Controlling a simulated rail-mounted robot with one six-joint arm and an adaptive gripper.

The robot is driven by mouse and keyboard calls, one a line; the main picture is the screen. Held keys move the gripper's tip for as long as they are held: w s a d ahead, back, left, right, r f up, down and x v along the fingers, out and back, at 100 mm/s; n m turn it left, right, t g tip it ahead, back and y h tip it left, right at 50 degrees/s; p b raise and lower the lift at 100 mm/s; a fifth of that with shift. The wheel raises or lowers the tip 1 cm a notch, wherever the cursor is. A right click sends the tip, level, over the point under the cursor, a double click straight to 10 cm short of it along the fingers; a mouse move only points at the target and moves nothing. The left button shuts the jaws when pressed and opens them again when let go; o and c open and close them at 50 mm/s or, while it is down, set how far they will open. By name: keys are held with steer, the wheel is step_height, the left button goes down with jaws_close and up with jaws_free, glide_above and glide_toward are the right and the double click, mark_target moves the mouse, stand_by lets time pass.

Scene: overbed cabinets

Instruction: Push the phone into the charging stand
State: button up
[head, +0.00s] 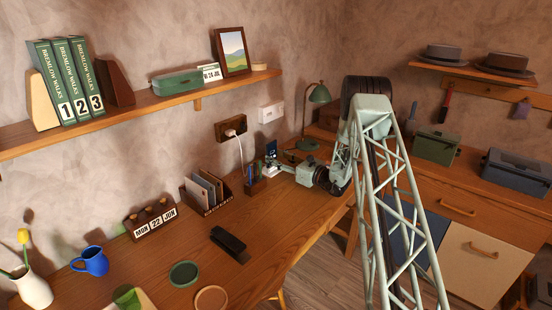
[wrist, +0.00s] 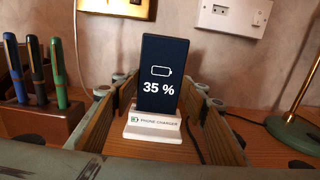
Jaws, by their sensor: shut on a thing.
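The dark phone (wrist: 162,65) stands upright, leaning slightly back, in the white charging stand (wrist: 152,128), labelled "PHONE CHARGER". Its screen shows a battery symbol and "35 %". My gripper (wrist: 160,88) has one wood-lined finger on each side of the phone and is shut on it. The exact contact at the phone's edges is hard to see. In the head view, the phone (head: 271,148) and stand (head: 269,171) are small at the back of the desk, with my gripper (head: 283,165) reaching them from the right.
A wooden pen holder (wrist: 40,118) with several pens stands close left of the stand. A green lamp (head: 318,95) stands to the right, and a cable runs on the desk behind my right finger. Wall sockets (wrist: 234,15) are behind. The desk's front middle has free room.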

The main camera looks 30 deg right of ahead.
steer(key=shift+f, duration=0.2)
steer(key=o, duration=1)
steer(key=shift+v, duration=6.05)
